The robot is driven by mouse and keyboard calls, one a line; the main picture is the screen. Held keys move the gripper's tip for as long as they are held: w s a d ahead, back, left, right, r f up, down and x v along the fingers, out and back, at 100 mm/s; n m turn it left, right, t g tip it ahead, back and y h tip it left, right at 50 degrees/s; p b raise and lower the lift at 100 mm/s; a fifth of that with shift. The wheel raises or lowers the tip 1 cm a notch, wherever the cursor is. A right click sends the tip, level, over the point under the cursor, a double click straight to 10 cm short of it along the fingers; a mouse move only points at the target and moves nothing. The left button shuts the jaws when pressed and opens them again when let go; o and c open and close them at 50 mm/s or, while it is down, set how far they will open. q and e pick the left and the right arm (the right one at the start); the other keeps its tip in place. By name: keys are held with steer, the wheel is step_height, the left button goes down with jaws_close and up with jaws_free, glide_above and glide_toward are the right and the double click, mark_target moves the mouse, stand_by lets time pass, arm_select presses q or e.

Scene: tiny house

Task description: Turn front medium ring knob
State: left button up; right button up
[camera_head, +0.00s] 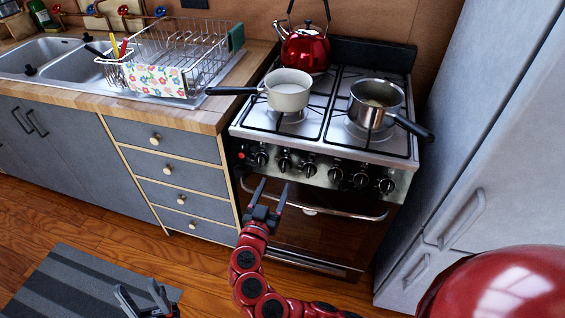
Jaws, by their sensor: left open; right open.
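The stove's front panel has a row of several black knobs, including a leftmost one (262,159), a second (284,163), a third (309,169) and a rightmost one (386,186). Their labels are too small to read, so I cannot tell which is the front medium ring knob. My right gripper (274,185) is open and empty, fingers pointing up toward the panel, just below the left-hand knobs in the picture. It appears apart from them. My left gripper (139,289) is open and empty at the bottom edge, low over the floor near the striped mat.
A white pot (289,98), a steel saucepan (372,112) and a red kettle (306,50) stand on the stove. The oven handle (312,211) runs below the knobs. Wooden-topped drawers (165,165) are left, a fridge (470,150) right. A striped mat (75,280) lies on the floor.

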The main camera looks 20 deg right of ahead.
mark_target(283, 164)
steer(key=p+x, duration=0.1)
steer(key=x, duration=0.8)
steer(key=shift+c, duration=0.2)
jaws_close()
